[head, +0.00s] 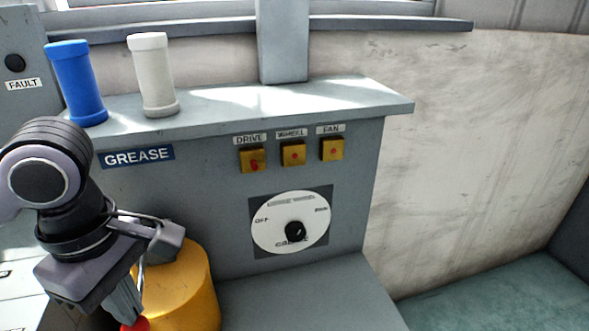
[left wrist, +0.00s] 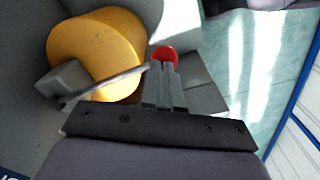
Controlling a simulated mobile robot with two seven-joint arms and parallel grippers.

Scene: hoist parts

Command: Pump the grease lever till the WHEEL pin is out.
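The yellow grease drum (head: 182,290) stands below the GREASE label (head: 138,157). The grease lever (left wrist: 105,85) runs from a grey block on the drum to a red knob (left wrist: 163,55). The knob (head: 135,324) also shows at the bottom of the head view. My left gripper (head: 127,300) points down with its fingers (left wrist: 165,85) close together on the lever's end, beside the knob; the contact is partly hidden. The yellow WHEEL box (head: 293,155) shows only a small red pin tip, about flush. The DRIVE pin (head: 254,165) stands out further. My right gripper is out of view.
A blue cylinder (head: 76,84) and a white cylinder (head: 153,76) stand on the shelf (head: 240,108). Green floor (head: 500,295) is clear at right.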

